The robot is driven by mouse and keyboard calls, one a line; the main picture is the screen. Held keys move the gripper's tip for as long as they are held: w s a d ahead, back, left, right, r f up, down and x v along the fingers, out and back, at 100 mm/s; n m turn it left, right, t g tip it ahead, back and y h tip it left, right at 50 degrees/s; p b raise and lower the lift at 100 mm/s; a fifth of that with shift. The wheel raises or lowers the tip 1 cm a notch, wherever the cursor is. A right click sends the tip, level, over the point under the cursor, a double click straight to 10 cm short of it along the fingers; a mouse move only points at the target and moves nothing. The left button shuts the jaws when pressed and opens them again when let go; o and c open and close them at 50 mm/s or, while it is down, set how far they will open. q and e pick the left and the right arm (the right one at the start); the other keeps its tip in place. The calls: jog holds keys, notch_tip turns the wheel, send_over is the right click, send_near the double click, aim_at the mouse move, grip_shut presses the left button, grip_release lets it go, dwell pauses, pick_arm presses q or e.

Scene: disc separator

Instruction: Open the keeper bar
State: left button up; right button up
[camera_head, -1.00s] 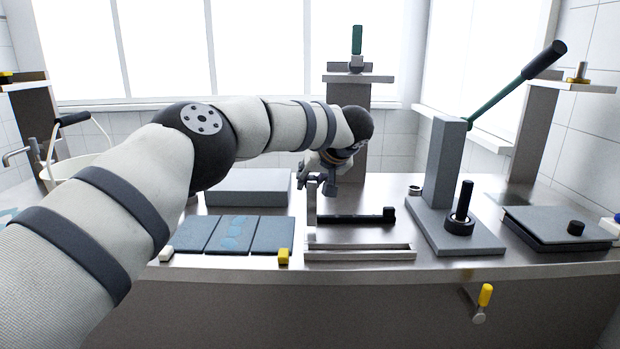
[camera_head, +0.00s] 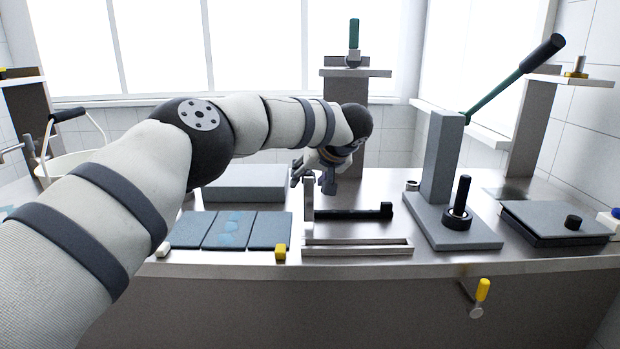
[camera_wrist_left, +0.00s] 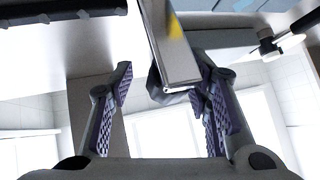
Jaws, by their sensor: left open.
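In the head view a low fixture sits mid-bench: a pale front rail (camera_head: 357,247), a dark horizontal bar (camera_head: 350,214) with a black end block, and a thin upright metal bar (camera_head: 308,204) at its left end. I cannot tell for sure which of these is the keeper bar. My left gripper (camera_head: 313,180) is open at the top of the upright bar, fingers spread. In the left wrist view the open left gripper (camera_wrist_left: 165,75) has the metal bar (camera_wrist_left: 170,45) between its fingers, nearer the right one. Contact is unclear. My right gripper is not in view.
A lever press (camera_head: 441,170) with a green handle stands right of the fixture. A flat stack (camera_head: 555,222) is far right.

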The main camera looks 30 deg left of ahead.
pick_arm(q)
jog(key=v, duration=1.1)
jog(key=shift+s+d+r, duration=0.15)
jog(key=shift+d, duration=0.15)
jog(key=shift+c, duration=0.6)
jog(key=s+f+y, duration=0.2)
jog(key=f, duration=0.1)
jog(key=shift+s+a+f+n+y, duration=0.2)
jog(key=shift+s+n+y, duration=0.1)
jog(key=shift+y, duration=0.1)
jog(key=c, duration=0.9)
jog(key=s+f+t+y+p, duration=0.1)
jog(key=s+f+y, duration=0.1)
jog(key=shift+s+f+n+y, duration=0.15)
jog(key=shift+n+y, duration=0.15)
grip_shut()
jog(key=m+t+h, duration=0.3)
jog(key=t, duration=0.8)
send_near(306, 184)
jog(key=x, duration=0.6)
jog(key=shift+w+a, duration=0.15)
jog(key=shift+w, duration=0.25)
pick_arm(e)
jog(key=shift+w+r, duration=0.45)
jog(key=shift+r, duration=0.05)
